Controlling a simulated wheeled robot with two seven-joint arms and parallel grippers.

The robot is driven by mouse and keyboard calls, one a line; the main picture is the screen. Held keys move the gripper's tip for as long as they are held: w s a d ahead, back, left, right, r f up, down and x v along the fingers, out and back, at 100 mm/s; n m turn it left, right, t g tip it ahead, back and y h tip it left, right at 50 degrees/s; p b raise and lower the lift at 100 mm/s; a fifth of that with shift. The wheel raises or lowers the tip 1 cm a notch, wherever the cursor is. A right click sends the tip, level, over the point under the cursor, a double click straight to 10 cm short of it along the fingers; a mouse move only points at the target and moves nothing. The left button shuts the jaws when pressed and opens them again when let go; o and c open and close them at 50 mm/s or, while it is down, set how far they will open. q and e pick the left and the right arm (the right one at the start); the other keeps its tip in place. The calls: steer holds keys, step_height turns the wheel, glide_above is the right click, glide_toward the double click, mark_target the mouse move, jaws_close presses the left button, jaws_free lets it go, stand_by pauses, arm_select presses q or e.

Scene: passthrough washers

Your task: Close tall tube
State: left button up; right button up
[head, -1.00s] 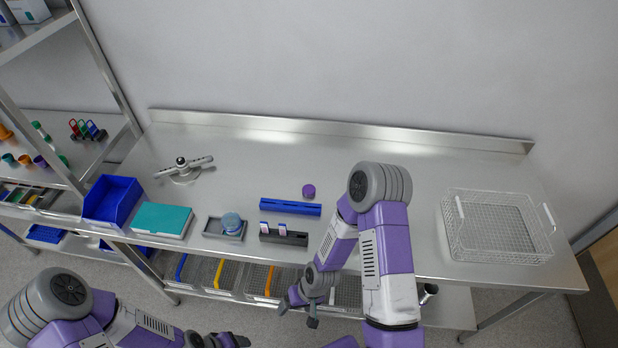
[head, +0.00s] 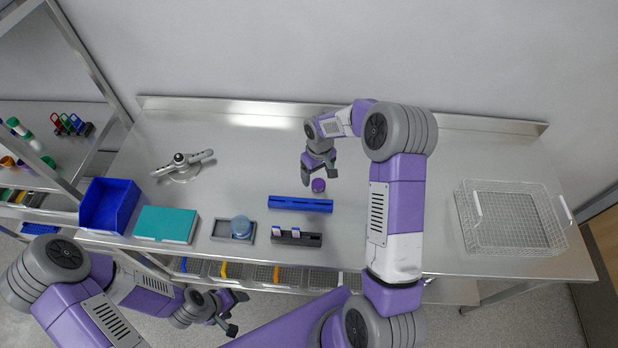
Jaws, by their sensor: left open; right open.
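A small purple cap-like piece (head: 318,186) lies on the steel table, just behind the long blue rack (head: 300,204). My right gripper (head: 321,177) is open and points down above it, with the fingers near either side; I cannot tell whether they touch it. A dark rack (head: 306,240) in front of the blue one holds two small white-and-blue pieces (head: 283,234) at its left. I cannot make out which thing is the tall tube. My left gripper (head: 238,313) is open and empty, low in front of the table's front edge.
A blue bin (head: 109,206), a teal-topped box (head: 166,224) and a grey tray (head: 219,231) with a round blue jar (head: 241,226) line the front left. A grey rotor-like stand (head: 180,166) is behind them. A wire basket (head: 511,219) stands right.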

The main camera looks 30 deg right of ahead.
mark_target(318, 183)
steer(key=shift+w+d, duration=0.25)
steer(key=shift+d, duration=0.1)
steer(key=shift+w+d+r, duration=0.1)
steer(key=shift+w+d, duration=0.05)
steer(key=shift+w, duration=0.05)
steer(key=shift+s, duration=0.25)
steer(key=shift+f, duration=0.35)
steer(key=shift+w+f, duration=0.15)
steer(key=shift+f, duration=0.65)
steer(key=f, duration=0.5)
steer(key=shift+w+d+f, duration=0.1)
steer(key=shift+w+d, duration=0.05)
steer(key=shift+w, duration=0.15)
steer(key=shift+c, duration=0.5)
